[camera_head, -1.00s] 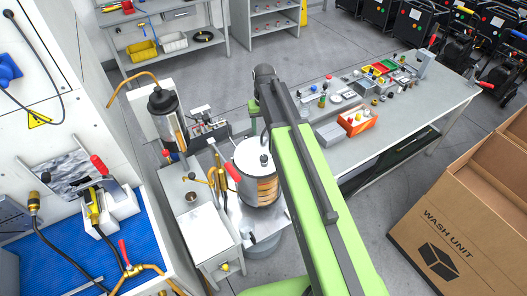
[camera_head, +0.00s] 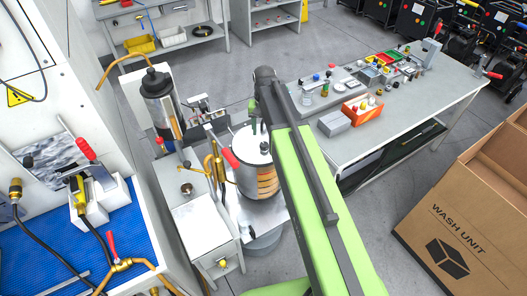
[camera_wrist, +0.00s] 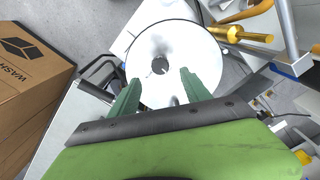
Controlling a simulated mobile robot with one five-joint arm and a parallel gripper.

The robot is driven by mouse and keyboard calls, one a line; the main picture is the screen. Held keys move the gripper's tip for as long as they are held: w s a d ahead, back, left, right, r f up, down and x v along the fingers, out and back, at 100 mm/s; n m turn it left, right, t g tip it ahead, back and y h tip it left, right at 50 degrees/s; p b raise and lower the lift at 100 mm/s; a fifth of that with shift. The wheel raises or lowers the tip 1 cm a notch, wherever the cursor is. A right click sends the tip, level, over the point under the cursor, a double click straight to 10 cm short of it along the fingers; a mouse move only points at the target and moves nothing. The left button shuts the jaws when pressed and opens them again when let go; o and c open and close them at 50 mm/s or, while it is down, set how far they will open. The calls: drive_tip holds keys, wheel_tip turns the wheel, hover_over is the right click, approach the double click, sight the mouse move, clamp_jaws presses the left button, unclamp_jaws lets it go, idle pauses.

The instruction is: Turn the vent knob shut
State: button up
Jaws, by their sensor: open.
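A silver drum with a round pale lid (camera_head: 247,143) stands left of my arm, with amber bands showing on its side. In the wrist view the lid (camera_wrist: 180,50) lies just beyond my fingers, with a small dark knob (camera_wrist: 160,65) near its middle. This may be the vent knob; I cannot be sure. In the head view my arm hides part of the lid. My gripper (camera_wrist: 160,92) is open and empty, its two green fingers spread over the lid's near part. The knob appears just beyond and between the fingertips; I see no contact.
Brass pipework (camera_head: 215,165) and a red handle (camera_head: 230,158) stand close left of the drum. A dark-capped cylinder (camera_head: 158,100) is behind them. A workbench (camera_head: 420,110) with small parts is to the right. A cardboard box (camera_head: 450,235) stands on the floor at the right.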

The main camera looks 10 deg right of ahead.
sight(264, 144)
wheel_tip(264, 144, down, 8)
drive_tip(key=b, duration=0.6)
drive_tip(key=shift+r, duration=0.25)
clamp_jaws()
